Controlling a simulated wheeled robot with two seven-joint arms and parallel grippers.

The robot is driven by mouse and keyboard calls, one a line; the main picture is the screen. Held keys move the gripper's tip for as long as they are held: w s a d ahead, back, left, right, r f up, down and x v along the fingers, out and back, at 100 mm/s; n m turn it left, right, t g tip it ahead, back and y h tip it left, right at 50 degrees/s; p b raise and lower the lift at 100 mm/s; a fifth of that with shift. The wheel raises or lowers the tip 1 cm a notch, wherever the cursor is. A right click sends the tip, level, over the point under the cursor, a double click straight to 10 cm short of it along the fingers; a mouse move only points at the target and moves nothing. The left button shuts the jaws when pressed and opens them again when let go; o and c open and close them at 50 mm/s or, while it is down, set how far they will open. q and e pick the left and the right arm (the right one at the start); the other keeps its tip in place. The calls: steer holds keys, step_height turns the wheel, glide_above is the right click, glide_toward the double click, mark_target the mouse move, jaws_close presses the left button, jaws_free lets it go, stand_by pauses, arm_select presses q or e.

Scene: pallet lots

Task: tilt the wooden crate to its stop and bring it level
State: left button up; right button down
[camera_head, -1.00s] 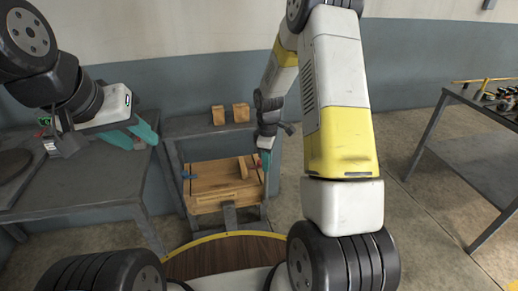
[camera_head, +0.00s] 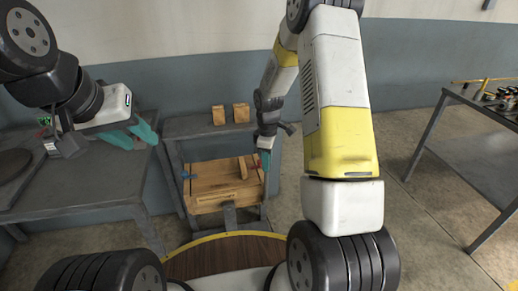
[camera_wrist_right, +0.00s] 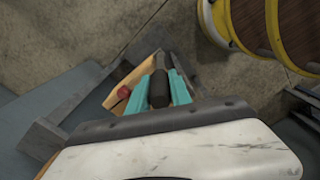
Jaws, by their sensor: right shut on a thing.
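The wooden crate (camera_head: 212,178) sits in a grey frame at the centre of the head view, with a wooden block-like part on its top and a blue piece at its left side. My right gripper (camera_head: 265,160) is at the crate's right side. In the right wrist view its teal fingers (camera_wrist_right: 160,88) are shut on a dark handle (camera_wrist_right: 159,68), beside a red knob (camera_wrist_right: 124,92) and part of the crate (camera_wrist_right: 132,77). My left gripper (camera_head: 132,136) is open and empty above the left table, away from the crate. The crate's exact tilt is hard to judge.
Two small wooden blocks (camera_head: 218,115) stand on a grey shelf (camera_head: 187,126) behind the crate. A grey table (camera_head: 80,190) is at the left. Another table (camera_head: 470,110) with tools is at the right. The floor (camera_head: 420,220) between is clear.

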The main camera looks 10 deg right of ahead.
steer(key=shift+a+r, duration=0.15)
steer(key=a+r+h, duration=0.2)
steer(key=a+h, duration=0.1)
steer(key=a, duration=0.4)
steer(key=a+r+h, duration=0.2)
steer(key=a+h, duration=0.1)
steer(key=a, duration=0.4)
steer(key=shift+s+r+h, duration=0.2)
steer(key=shift+r+h, duration=0.15)
steer(key=shift+h, duration=0.05)
steer(key=shift+a, duration=0.3)
steer(key=c, duration=1.3)
jaws_free()
steer(key=shift+o, duration=0.7)
steer(key=shift+d, duration=0.1)
steer(key=v, duration=0.7)
steer(key=shift+a+r, duration=0.25)
steer(key=shift+r, duration=0.05)
